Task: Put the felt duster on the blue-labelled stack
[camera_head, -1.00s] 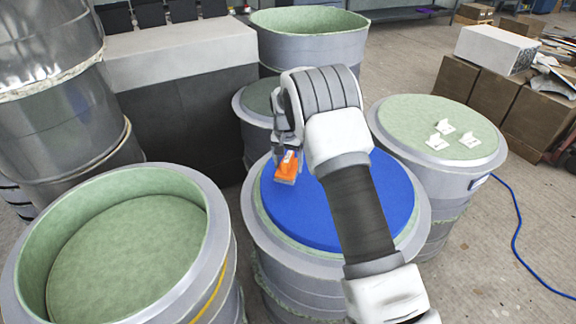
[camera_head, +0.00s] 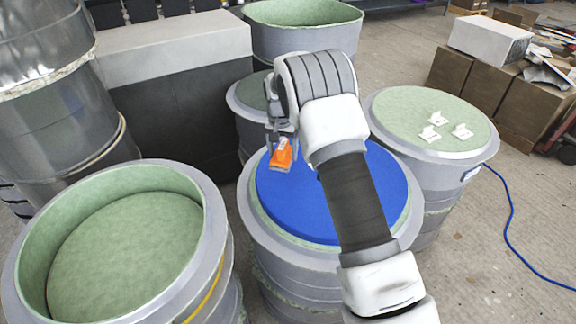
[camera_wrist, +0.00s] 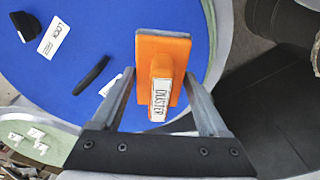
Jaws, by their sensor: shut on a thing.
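The felt duster (camera_head: 281,158) is an orange block with a grip marked DUSTER. It also shows upright in the wrist view (camera_wrist: 177,45). My gripper (camera_wrist: 160,85) is shut on the duster's grip, with a finger on each side. In the head view my gripper (camera_head: 281,135) is over the far left part of the blue disc (camera_head: 300,215) on the middle stack. Whether the duster touches the disc is unclear.
Several small white tags (camera_head: 436,118) lie on the right stack, with bare green around them. In the wrist view, a black item (camera_wrist: 25,27) with a tag and a dark slim item (camera_wrist: 90,76) lie on the blue. An open green-lined mould (camera_head: 120,250) stands left. A blue hose (camera_head: 510,220) crosses the floor.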

